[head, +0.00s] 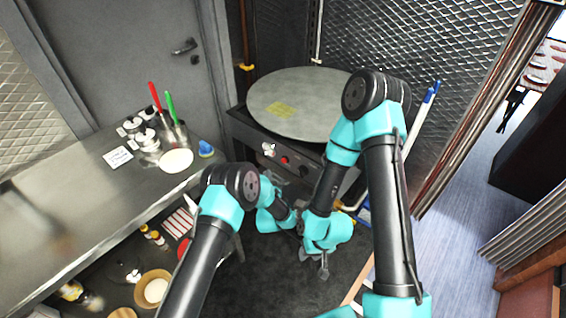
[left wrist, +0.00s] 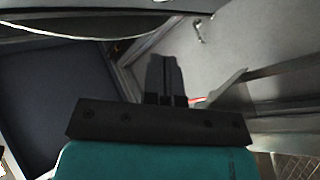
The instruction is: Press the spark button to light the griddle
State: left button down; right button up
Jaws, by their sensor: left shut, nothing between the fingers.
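The round griddle (head: 305,103) sits on a dark stand in the head view, and its rim edge shows at the top of the left wrist view (left wrist: 85,30). A small red button or light (head: 285,160) is on the stand's front panel, beside a pale knob (head: 268,149). I cannot tell which control is the spark button. In the left wrist view my left gripper (left wrist: 165,80) is shut and empty, below the griddle's level. In the head view it is hard to separate from the arms. My right gripper (head: 322,268) hangs low over the dark floor; its jaws are unclear.
A steel counter (head: 60,215) runs along the left, with red and green handled tools (head: 160,102) and a white plate (head: 176,160). Shelf items sit below it. A grey door (head: 130,50) is behind. My two forearms come close together before the stand.

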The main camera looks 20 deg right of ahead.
pick_arm(q)
jog(key=w+d, duration=0.3)
jog(key=d, duration=0.2)
jog(key=shift+w+d, duration=0.55)
jog(key=shift+d, duration=0.35)
dwell(3.0)
jog(key=shift+a, duration=0.15)
jog(key=shift+s+a, duration=0.5)
jog(key=shift+a, duration=0.1)
jog(key=shift+a, duration=0.1)
dwell(0.3)
jog(key=shift+s+a, duration=0.45)
jog(key=shift+a, duration=0.25)
jog(key=shift+s+a, duration=0.4)
jog(key=shift+a, duration=0.25)
jog(key=shift+s+a, duration=0.45)
jog(key=shift+a, duration=0.25)
jog(key=shift+a, duration=0.1)
